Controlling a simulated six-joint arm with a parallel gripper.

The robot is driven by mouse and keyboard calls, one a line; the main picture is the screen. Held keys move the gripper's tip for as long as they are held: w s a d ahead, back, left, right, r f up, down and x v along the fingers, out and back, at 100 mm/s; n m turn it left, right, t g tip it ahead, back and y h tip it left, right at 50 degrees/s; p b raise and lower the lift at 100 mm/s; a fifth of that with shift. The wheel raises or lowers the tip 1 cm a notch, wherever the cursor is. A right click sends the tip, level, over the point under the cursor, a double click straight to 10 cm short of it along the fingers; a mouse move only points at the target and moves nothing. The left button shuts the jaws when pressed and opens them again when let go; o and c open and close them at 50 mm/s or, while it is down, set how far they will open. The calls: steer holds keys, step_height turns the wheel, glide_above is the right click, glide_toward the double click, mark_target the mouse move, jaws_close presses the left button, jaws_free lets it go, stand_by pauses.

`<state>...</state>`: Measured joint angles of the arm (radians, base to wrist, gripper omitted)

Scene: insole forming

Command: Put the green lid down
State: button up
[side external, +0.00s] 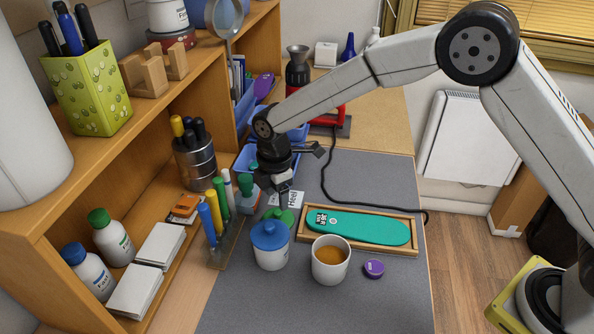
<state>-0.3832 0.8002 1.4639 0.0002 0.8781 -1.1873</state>
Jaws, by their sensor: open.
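The green lid (278,215) is low over or on the grey mat, just behind the white jar with the blue lid (270,236). The jar hides part of it, and I cannot tell whether its underside touches the mat. My gripper (284,198) points down directly above the green lid, its jaws open. The fingertips are small and dark here, so any contact with the lid is unclear. An open white cup (331,268) with orange-brown contents stands in front and to the right.
A teal insole (358,227) lies in a wooden tray (414,247) to the right. A purple lid (374,268) lies beside the cup. A rack of coloured tools (217,215) stands left. A black cable (328,178) crosses the mat behind. The front mat (315,311) is clear.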

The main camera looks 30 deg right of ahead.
mark_target(278, 211)
step_height(278, 211, up, 8)
stand_by(0.4)
steer(key=shift+f, duration=0.15)
stand_by(0.3)
steer(key=s+d+f+m+t, duration=0.2)
steer(key=s+d+f+m, duration=0.1)
steer(key=s+d+m, duration=1.5)
steer(key=s+d, duration=0.1)
steer(key=s, duration=0.2)
steer(key=shift+d+t, duration=0.3)
steer(key=shift+d, duration=0.1)
